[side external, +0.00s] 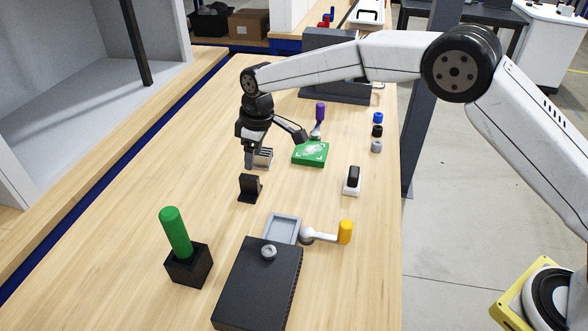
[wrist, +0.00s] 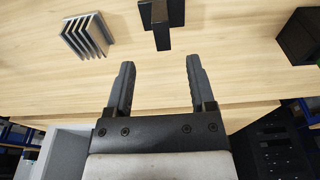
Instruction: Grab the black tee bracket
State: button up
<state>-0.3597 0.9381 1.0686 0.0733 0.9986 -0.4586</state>
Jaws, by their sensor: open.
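The black tee bracket (side external: 249,187) stands on the wooden table, an upright plate on a flat base. In the wrist view the bracket (wrist: 160,38) is at the top centre, partly cut off by the frame edge. It lies beyond the fingertips and roughly in line with the gap between them. My gripper (wrist: 160,63) is open with nothing between its fingers. In the side view my gripper (side external: 250,160) hangs just above and behind the bracket, apart from it.
A finned grey heatsink (wrist: 86,36) lies beside the bracket; it also shows in the side view (side external: 263,159), close to my gripper. A green board (side external: 310,154) lies to the right. A black block with a green handle (side external: 176,233) and a black case (side external: 258,290) stand nearer the camera.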

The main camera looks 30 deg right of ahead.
aim_at(249, 177)
jog(key=shift+w+a+f, duration=0.2)
jog(key=shift+a+f, duration=0.05)
jog(key=shift+f, duration=1.05)
jog(key=shift+w+a+f, duration=0.2)
jog(key=shift+a+f, duration=0.05)
jog(key=shift+f, duration=1)
jog(key=shift+w+a+f, duration=0.2)
jog(key=shift+a+f, duration=0.05)
jog(key=shift+f, duration=1.05)
grip_shut()
